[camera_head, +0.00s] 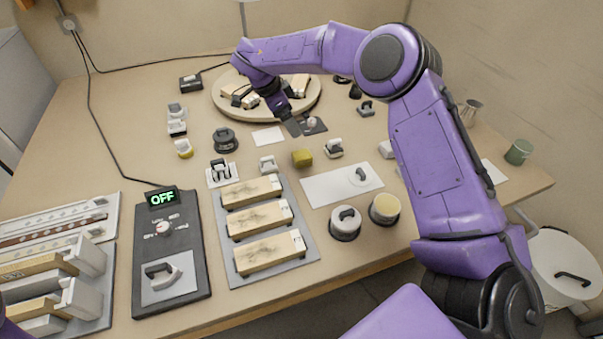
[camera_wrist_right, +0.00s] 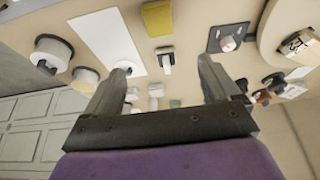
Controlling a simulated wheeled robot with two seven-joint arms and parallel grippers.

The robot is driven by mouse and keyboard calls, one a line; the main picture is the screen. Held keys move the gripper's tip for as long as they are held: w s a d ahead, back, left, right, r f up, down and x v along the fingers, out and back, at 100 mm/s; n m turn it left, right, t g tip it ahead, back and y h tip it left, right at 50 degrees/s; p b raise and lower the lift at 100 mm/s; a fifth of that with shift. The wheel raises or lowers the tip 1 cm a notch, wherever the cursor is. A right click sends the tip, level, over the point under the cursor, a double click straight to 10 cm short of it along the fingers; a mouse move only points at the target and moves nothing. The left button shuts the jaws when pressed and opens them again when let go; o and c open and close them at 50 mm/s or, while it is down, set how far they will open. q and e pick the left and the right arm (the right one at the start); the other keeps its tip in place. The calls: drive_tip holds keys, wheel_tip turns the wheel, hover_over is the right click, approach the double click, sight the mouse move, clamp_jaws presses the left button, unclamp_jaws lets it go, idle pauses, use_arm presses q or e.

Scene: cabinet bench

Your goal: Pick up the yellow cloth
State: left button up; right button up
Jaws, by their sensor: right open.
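The yellow cloth (camera_head: 302,158) looks like a small, thick folded block and lies on the middle of the bench. It also shows at the top edge of the right wrist view (camera_wrist_right: 158,20), partly cut off. My right gripper (camera_head: 291,123) is beyond the cloth, near the round wooden board, and apart from it. In the right wrist view my right gripper (camera_wrist_right: 160,72) has its two fingers spread wide, with nothing held between them. My left gripper is not in view.
A white sheet (camera_head: 322,190) and a black-and-white block (camera_head: 334,148) lie near the cloth. A grey tray with wooden blocks (camera_head: 237,259) is in front. A round board (camera_head: 232,108) with items stands behind. A green cup (camera_head: 519,152) is at the right.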

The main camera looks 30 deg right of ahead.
drive_tip(key=b, duration=0.2)
approach(303, 154)
drive_tip(key=p+x, duration=0.1)
drive_tip(key=x, duration=0.7)
drive_tip(key=shift+f, duration=0.3)
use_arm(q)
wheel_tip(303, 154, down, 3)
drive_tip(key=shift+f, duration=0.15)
use_arm(e)
drive_tip(key=shift+a, duration=0.1)
drive_tip(key=c, duration=1.1)
drive_tip(key=shift+r, duration=0.15)
drive_tip(key=shift+r, duration=0.25)
wheel_tip(303, 154, up, 3)
drive_tip(key=shift+f, duration=0.1)
use_arm(q)
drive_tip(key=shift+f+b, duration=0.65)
drive_tip(key=shift+b, duration=0.05)
use_arm(e)
drive_tip(key=s+a+r, duration=0.4)
drive_tip(key=s, duration=0.1)
drive_tip(key=s+a+r, duration=0.5)
drive_tip(key=shift+s+a+r, duration=0.15)
drive_tip(key=shift+a+r, duration=0.1)
drive_tip(key=shift+a, duration=0.1)
